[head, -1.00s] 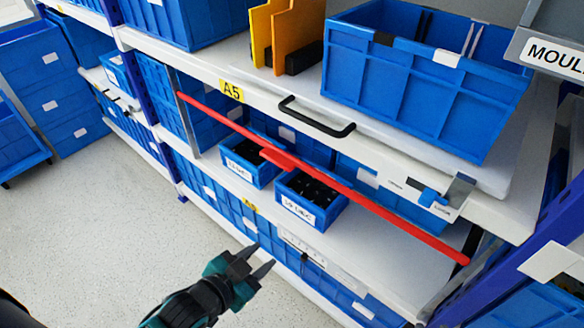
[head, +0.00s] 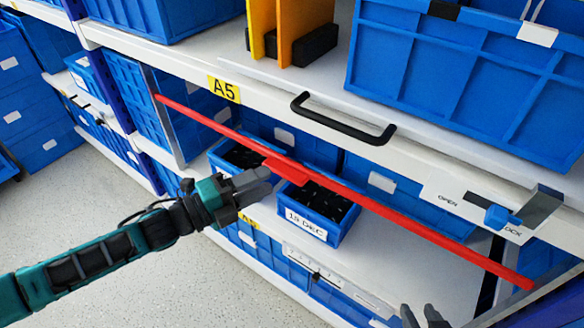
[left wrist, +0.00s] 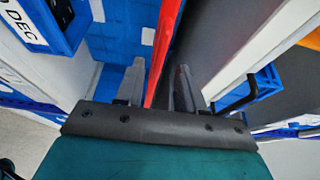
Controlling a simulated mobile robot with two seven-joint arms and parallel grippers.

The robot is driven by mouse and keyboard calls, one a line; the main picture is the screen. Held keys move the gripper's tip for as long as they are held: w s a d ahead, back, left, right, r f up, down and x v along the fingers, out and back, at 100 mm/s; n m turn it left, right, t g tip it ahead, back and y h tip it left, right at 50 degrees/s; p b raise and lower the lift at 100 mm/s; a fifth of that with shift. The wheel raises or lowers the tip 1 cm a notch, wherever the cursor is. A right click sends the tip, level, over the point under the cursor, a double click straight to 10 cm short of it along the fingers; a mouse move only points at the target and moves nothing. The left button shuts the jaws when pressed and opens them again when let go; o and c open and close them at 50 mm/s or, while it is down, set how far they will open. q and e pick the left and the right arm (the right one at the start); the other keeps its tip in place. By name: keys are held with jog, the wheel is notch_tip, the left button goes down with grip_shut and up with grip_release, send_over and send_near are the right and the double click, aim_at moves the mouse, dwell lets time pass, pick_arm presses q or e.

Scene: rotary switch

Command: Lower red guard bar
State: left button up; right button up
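The red guard bar (head: 400,211) runs slantwise across the front of the shelf bay, from upper left to lower right. A flat red tab (head: 286,171) sticks out from it left of its middle. My left gripper (head: 266,181) is just left of the tab, pointing at it. In the left wrist view its two fingers (left wrist: 157,88) are apart, with the red bar (left wrist: 166,45) showing between them. I cannot tell whether they touch the bar. My right gripper (head: 424,317) shows only its fingertips, apart and empty, at the bottom edge.
A shelf board with a black handle (head: 342,119) and a blue latch slider (head: 502,217) is above the bar. Blue bins with dark parts, one labelled 19 DEC (head: 318,212), stand behind the bar. The floor (head: 130,250) at left is clear.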

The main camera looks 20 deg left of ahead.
aim_at(292, 168)
pick_arm(q)
jog(key=x, duration=0.8)
jog(key=shift+c, duration=0.2)
grip_shut()
